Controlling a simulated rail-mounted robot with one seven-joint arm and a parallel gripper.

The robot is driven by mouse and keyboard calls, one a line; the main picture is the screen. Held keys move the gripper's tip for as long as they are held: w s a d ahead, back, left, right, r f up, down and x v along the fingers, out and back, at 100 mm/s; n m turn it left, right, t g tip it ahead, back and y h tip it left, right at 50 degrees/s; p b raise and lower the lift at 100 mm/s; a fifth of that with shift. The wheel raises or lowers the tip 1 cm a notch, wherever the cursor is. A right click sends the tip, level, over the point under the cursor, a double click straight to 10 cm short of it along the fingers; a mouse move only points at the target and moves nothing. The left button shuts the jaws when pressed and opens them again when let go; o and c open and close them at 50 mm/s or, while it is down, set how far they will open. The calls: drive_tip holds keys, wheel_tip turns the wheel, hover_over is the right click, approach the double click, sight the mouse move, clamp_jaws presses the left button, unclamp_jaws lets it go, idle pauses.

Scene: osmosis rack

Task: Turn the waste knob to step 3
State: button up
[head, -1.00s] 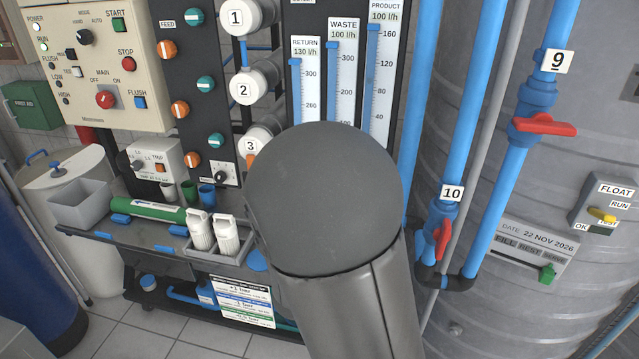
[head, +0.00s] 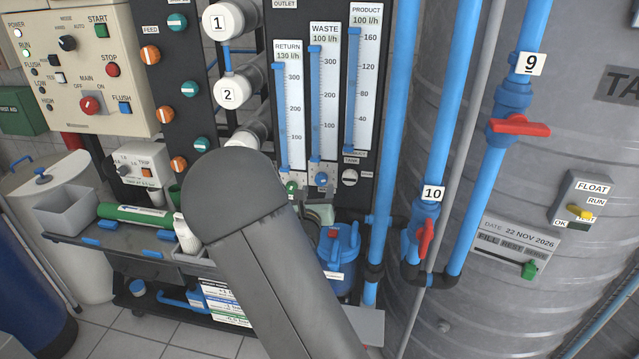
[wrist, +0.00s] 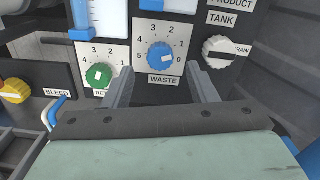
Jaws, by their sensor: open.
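The blue waste knob (wrist: 161,58) sits in a white dial plate marked 0 to 5, labelled WASTE, in the wrist view. A white mark on it lies right of its centre, toward the 0 side. My gripper (wrist: 160,70) is open and empty. Its two fingers stand left and right of the knob in the picture, and the knob shows in the gap between them. I cannot tell whether they reach around it; no contact shows. In the head view, the waste knob (head: 321,179) sits below the WASTE gauge (head: 324,100); my arm hides most of my gripper.
The green return knob (wrist: 99,75) is close left of my left finger. The black-and-white tank/drain knob (wrist: 219,52) is close to the right. A yellow bleed knob (wrist: 14,90) is farther left. A blue-lidded vessel (head: 340,255) stands below the dials.

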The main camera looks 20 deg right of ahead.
sight(320, 181)
drive_tip(key=shift+x, duration=2.05)
drive_tip(key=c, duration=1)
drive_tip(key=shift+p, duration=0.4)
